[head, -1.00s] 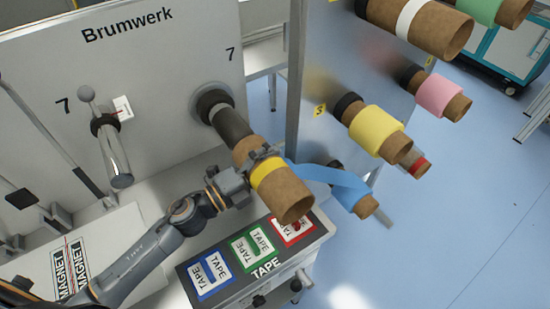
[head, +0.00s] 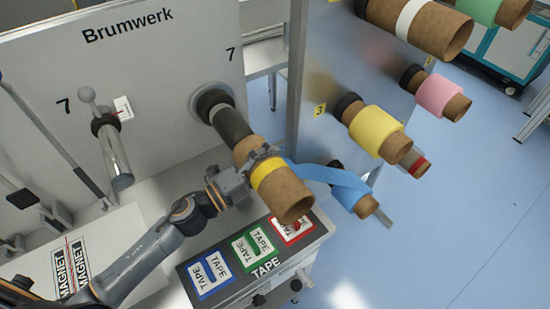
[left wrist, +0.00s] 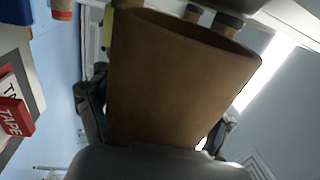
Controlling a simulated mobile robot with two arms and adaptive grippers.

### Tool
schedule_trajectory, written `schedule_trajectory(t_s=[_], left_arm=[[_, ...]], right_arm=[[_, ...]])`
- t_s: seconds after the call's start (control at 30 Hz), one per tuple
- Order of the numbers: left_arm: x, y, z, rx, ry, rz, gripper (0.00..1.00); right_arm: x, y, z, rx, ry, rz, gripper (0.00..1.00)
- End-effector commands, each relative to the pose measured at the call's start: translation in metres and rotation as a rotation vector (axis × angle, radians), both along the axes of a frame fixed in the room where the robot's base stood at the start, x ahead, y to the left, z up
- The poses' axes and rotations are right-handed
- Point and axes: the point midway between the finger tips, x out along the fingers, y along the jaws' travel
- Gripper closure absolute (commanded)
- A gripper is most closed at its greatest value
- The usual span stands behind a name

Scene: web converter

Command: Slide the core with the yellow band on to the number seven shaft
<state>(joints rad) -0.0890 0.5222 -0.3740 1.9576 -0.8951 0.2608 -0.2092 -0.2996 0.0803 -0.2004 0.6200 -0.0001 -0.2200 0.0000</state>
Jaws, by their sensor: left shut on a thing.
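The brown core (head: 290,200) with the yellow band (head: 264,173) is in line with the dark shaft (head: 233,124) beside the right-hand 7 on the Brumwerk panel. Its far end meets or surrounds the shaft's outer part; how deep it sits is hidden. My left gripper (head: 262,160) is shut on the core near the yellow band. In the left wrist view the core (left wrist: 180,85) fills the middle, with finger parts at both sides and its open end at the top. My right gripper is not in view.
A chrome shaft (head: 117,160) stands by another 7 at left. At right, a rack holds cores, including a wide yellow one (head: 375,132), a pink one (head: 440,97) and one with a blue strip (head: 345,182) close to the held core. Tape boxes (head: 250,248) lie below.

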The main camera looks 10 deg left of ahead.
Motion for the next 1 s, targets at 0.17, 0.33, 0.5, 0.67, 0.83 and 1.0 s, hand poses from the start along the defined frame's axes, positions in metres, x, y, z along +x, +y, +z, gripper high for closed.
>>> schedule_trajectory(t_s=[0.17, 0.33, 0.5, 0.67, 0.83, 1.0], left_arm=[[0.0, 0.0, 0.001, 0.0, -0.001, 0.0, 0.64], [0.002, 0.001, 0.0, 0.0, -0.001, 0.0, 0.64], [0.004, 0.004, 0.0, 0.001, -0.002, -0.001, 0.64], [0.006, 0.006, 0.0, 0.002, -0.001, -0.001, 0.64], [0.009, 0.008, 0.0, 0.002, -0.001, -0.001, 0.64], [0.011, 0.011, 0.0, 0.002, -0.002, 0.0, 0.64]], right_arm=[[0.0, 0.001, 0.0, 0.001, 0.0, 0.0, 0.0], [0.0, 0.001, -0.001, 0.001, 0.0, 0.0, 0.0], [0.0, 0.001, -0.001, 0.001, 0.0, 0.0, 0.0], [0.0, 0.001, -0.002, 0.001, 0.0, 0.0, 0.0], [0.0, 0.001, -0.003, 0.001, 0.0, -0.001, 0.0], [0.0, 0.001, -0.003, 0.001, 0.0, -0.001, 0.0]])
